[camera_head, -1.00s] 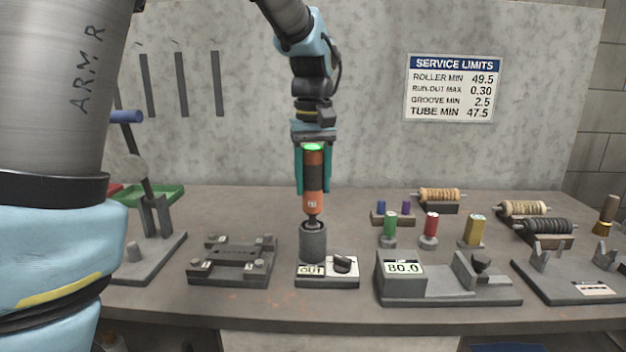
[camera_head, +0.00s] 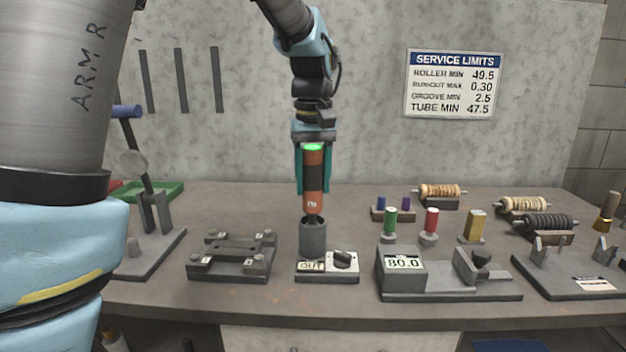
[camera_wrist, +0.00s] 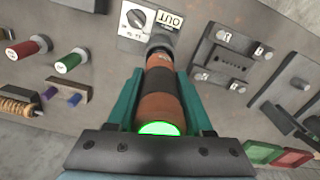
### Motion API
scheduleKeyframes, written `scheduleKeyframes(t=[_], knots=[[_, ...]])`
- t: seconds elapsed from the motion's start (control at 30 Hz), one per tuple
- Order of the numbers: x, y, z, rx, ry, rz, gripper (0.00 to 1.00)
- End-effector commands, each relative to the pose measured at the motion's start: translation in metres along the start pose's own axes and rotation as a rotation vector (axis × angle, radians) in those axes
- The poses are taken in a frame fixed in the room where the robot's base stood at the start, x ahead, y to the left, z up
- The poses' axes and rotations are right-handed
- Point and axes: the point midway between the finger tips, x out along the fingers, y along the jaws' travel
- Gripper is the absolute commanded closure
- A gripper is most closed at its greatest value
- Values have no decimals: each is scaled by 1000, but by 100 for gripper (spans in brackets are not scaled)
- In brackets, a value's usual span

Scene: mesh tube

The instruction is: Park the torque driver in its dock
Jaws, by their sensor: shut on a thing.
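The torque driver (camera_head: 313,200) is orange with a black band and a lit green top. It stands upright, its lower tip inside the mouth of the grey cylindrical dock (camera_head: 312,240). My gripper (camera_head: 313,185) is shut on the driver's body from above, with one teal finger on each side. The wrist view also shows the driver (camera_wrist: 160,106) between the fingers, with the dock (camera_wrist: 161,42) beyond its far end. The dock's base carries a label reading "OUT" and a dark knob (camera_head: 344,259). The driver's tip is hidden inside the dock.
A lever stand (camera_head: 150,250) is at the left.

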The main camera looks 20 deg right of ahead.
Motion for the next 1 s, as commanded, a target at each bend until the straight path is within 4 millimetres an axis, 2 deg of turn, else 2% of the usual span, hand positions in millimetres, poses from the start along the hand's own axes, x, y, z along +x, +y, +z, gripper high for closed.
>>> scheduleKeyframes(t=[1.0], knots=[[10,0,0,0,1,1,100]])
